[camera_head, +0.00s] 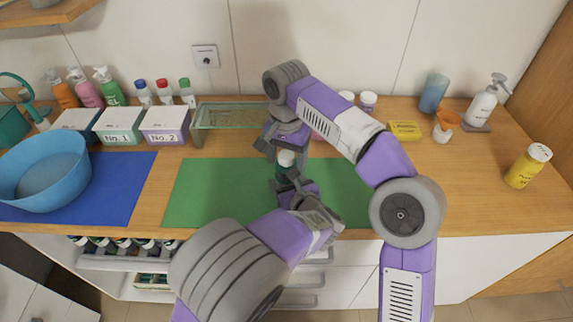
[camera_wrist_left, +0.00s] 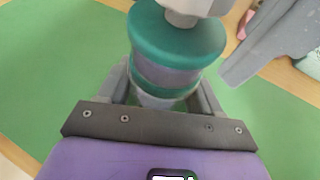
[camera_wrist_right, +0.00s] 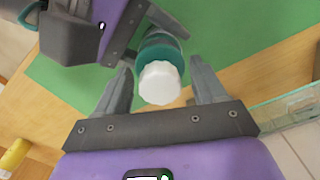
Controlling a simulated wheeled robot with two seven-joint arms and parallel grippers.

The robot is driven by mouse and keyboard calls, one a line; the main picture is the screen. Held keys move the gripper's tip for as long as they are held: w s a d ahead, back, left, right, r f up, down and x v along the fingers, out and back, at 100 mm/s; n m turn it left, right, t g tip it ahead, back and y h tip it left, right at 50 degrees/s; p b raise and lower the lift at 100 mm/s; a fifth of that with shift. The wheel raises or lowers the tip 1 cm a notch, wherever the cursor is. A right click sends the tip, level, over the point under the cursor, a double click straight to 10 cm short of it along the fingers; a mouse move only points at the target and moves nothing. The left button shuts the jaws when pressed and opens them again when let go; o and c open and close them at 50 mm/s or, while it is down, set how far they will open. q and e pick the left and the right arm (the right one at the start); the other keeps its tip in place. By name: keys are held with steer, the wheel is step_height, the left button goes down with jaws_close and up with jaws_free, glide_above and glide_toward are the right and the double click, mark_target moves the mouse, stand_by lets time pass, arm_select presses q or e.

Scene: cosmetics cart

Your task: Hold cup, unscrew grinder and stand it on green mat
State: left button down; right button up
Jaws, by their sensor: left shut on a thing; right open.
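The green cup (camera_head: 281,172) with the white-topped grinder (camera_head: 286,157) in it is upright above the green mat (camera_head: 212,197). My left gripper (camera_wrist_left: 165,92) is shut on the cup, with its fingers on either side of the grey band below the wide green rim (camera_wrist_left: 178,35). My right gripper (camera_wrist_right: 163,82) is open, its fingers apart on both sides of the white grinder knob (camera_wrist_right: 160,83). In the head view, my right gripper (camera_head: 284,147) comes down from above and partly hides the grinder. Whether its fingers touch the knob I cannot tell.
A blue basin (camera_head: 78,180) stands on the blue mat (camera_head: 125,190) at the left. A glass-like tray (camera_head: 232,104) lies behind the green mat. Boxes and bottles line the back. A yellow container (camera_head: 528,166) stands at the right. The left part of the green mat is bare.

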mark_target(286, 168)
steer(key=shift+f, duration=1.7)
steer(key=c, duration=0.8)
steer(key=n, duration=0.4)
steer(key=shift+c, duration=0.2)
steer(key=n, duration=1.2)
steer(key=shift+n, duration=0.3)
steer(key=o, duration=1.2)
steer(key=shift+s, duration=0.1)
steer(key=shift+c, duration=0.2)
